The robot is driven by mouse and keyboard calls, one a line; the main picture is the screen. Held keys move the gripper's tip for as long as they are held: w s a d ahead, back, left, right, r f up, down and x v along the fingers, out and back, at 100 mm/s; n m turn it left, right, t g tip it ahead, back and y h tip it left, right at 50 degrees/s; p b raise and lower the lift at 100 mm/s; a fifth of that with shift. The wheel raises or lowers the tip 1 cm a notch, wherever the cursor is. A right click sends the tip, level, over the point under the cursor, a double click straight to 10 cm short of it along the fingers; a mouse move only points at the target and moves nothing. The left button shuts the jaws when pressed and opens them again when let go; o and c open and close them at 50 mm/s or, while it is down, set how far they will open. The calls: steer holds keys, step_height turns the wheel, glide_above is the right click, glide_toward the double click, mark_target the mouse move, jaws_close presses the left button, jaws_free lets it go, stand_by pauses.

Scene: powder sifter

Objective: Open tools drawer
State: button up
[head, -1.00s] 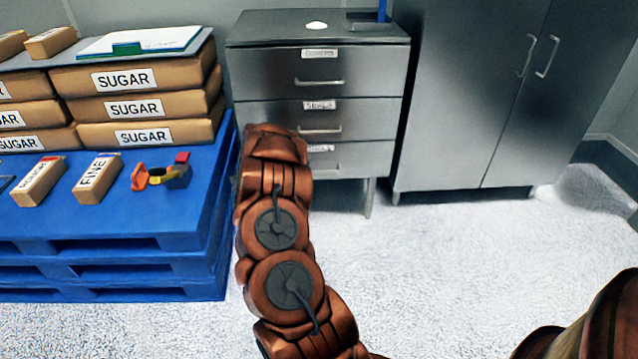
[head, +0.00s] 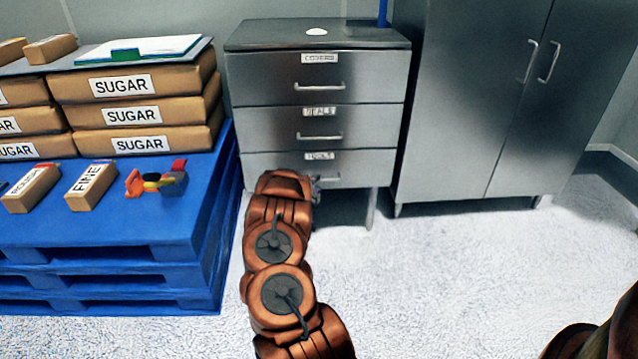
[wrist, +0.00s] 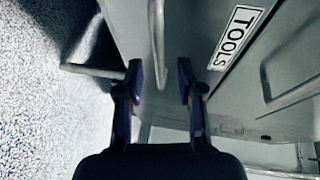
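The tools drawer (head: 365,165) is the bottom drawer of the grey metal cabinet and looks closed. Its "TOOLS" label (wrist: 235,37) is clear in the wrist view. Its bar handle (wrist: 157,45) lies ahead of and between the two finger lines of my gripper (wrist: 159,78). My gripper is open, with a gap between the dark fingers. I cannot tell whether the handle is within the fingers' depth; no finger visibly touches it. In the head view my arm hides the drawer's lower left part, and only a bit of my gripper (head: 315,188) shows.
Two closed drawers, the "SEALS" drawer (head: 375,125) and the top drawer (head: 375,75), sit above. A blue pallet (head: 200,255) with sugar boxes (head: 135,115) stands left. A tall metal cabinet (head: 460,110) stands right. The floor (head: 450,280) in front is clear.

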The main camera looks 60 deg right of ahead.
steer(key=shift+b+x, duration=0.4)
steer(key=shift+x, duration=1.65)
steer(key=shift+f, duration=0.1)
jaws_close()
